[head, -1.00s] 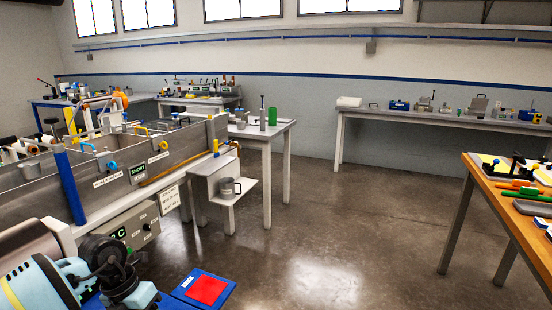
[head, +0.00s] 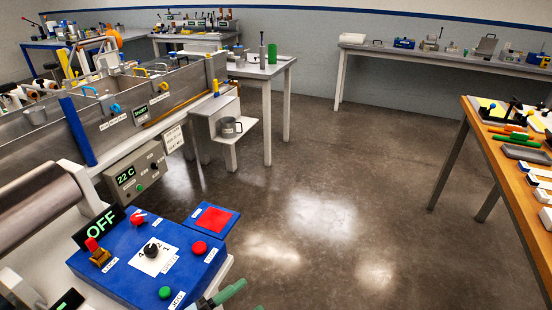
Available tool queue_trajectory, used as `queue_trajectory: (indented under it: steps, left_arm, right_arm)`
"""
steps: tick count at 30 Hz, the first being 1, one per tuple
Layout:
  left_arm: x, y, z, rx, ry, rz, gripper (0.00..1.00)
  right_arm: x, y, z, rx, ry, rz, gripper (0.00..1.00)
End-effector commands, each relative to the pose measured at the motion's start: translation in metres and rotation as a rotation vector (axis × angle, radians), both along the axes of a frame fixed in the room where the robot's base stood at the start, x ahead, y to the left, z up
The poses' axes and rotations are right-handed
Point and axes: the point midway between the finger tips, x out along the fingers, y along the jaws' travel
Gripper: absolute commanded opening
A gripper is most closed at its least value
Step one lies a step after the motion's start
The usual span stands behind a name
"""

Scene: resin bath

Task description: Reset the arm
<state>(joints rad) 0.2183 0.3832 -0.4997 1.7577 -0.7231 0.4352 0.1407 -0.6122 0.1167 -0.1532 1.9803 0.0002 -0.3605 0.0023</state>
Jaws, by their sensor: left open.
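Only a small part of my left gripper (head: 226,293) shows, at the bottom edge of the head view, just right of the front corner of a blue control box (head: 130,262). It is open, and I see nothing held in it; most of it is cut off by the frame. My right gripper is not in view. The box carries red buttons, a green button (head: 165,292), a black selector knob (head: 151,250) on a white plate and an orange switch with a red top (head: 97,252).
A long metal bath (head: 120,105) with a 22 C controller (head: 136,175) stands at left. A red pad on a blue plate (head: 213,219) adjoins the box. A wooden bench (head: 512,182) with tools stands at right. The floor (head: 320,210) between is clear.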

Motion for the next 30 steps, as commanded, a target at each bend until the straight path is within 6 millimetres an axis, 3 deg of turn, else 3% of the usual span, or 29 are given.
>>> queue_trajectory:
  steps: [8,12,18,21,24,30]
  left_arm:
    - [-0.050,0.061,-0.063,-0.201,0.486,0.415,0.55]
    - [-0.099,0.093,-0.106,-0.262,0.757,0.604,0.55]
    - [-0.181,0.123,-0.151,-0.311,1.092,0.800,0.55]
    - [-0.211,0.130,-0.163,-0.323,1.198,0.855,0.55]
    - [-0.227,0.134,-0.168,-0.327,1.254,0.882,0.55]
    - [-0.232,0.134,-0.171,-0.327,1.272,0.890,0.55]
  right_arm:
    - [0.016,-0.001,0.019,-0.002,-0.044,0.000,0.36]
    - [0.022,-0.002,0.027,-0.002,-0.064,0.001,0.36]
    - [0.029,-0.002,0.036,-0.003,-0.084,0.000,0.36]
    - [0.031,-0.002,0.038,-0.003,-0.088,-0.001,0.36]
    - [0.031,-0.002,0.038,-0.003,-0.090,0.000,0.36]
    - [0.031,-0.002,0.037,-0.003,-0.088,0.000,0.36]
